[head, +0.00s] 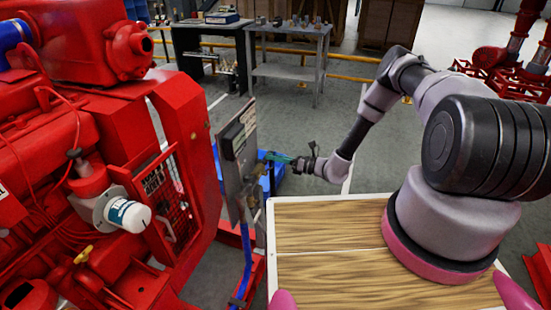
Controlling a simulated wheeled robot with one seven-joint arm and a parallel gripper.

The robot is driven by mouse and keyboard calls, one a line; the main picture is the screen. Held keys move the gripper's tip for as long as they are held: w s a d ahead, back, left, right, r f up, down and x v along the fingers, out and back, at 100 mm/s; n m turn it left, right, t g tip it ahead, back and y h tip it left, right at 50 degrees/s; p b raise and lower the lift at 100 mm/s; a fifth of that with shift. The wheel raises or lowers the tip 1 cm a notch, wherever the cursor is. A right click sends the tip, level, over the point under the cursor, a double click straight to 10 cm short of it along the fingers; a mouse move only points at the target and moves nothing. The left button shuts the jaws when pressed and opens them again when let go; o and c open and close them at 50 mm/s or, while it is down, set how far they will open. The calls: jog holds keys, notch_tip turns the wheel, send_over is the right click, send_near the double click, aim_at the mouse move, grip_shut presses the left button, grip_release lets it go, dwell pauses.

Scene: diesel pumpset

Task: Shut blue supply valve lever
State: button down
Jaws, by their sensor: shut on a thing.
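In the head view, a grey upright panel (236,150) stands beside the red engine, with brass-coloured valve fittings (259,168) on its right side. My gripper (275,158) reaches in from the right at the height of these fittings, its teal fingers against the valve area. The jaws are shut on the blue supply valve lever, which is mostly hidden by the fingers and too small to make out. I cannot tell the lever's exact angle.
The red engine (60,150) with a white filter (128,214) fills the left. A blue hose (246,262) runs down below the panel. A blue object (272,183) lies behind the gripper. Workbenches (288,50) stand at the back.

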jog(key=shift+s+a+r+n, duration=0.15)
jog(key=shift+s+a+n, duration=0.1)
jog(key=shift+s+n, duration=0.7)
jog(key=shift+s+a+r+n, duration=0.1)
jog(key=shift+s+a+n, duration=0.25)
jog(key=shift+n, duration=1)
jog(key=shift+s+d, duration=0.1)
jog(key=c, duration=0.7)
grip_release()
jog(key=v, duration=1)
jog(key=shift+s+d, duration=0.1)
jog(key=shift+d, duration=0.2)
